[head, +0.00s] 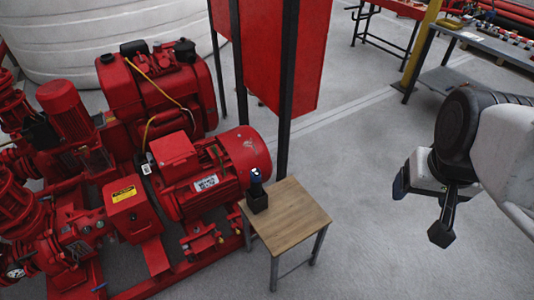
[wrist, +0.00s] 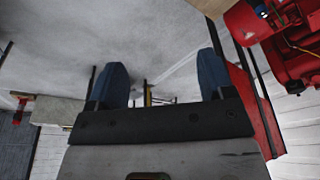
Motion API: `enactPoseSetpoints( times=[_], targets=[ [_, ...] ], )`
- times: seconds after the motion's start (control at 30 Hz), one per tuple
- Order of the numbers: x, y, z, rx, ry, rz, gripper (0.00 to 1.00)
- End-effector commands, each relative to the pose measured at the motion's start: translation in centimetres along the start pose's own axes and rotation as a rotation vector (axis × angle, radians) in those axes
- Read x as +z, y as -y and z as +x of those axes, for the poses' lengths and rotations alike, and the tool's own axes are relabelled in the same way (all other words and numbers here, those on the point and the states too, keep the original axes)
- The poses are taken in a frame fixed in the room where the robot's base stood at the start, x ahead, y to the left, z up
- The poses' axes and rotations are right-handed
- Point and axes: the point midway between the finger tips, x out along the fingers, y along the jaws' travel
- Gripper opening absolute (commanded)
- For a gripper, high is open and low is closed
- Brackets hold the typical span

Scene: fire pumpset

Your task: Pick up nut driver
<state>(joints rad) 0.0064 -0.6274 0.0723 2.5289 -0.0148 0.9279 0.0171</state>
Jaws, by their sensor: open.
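A small dark tool with a bluish handle, apparently the nut driver (head: 255,175), stands upright in a black block holder (head: 257,202). The holder is on a small wooden-topped table (head: 290,216) in the middle of the head view. My gripper (head: 420,212) is well to the right of the table, in the air over the floor, with its fingers apart. In the wrist view my gripper (wrist: 162,82) shows two blue fingertips spread wide with nothing between them. I cannot make out the nut driver clearly in the wrist view.
A red pump and motor set (head: 205,175) stands close to the table's left. A red panel (head: 290,55) on dark posts rises behind it. A workbench (head: 480,45) with parts is at the far right. Grey floor between table and gripper is clear.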

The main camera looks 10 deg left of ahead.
Motion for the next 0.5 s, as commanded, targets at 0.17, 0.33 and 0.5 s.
enactPoseSetpoints(
  times=[0.17, 0.33, 0.5],
  targets=[
    [-2.0, 0.1, 1.1, 0.013, -0.032, -0.023, 0.75],
    [-5.6, 0.3, 3.2, 0.032, -0.094, -0.067, 0.75],
    [-9.9, 1.0, 5.9, 0.047, -0.175, -0.128, 0.75]
  ],
)
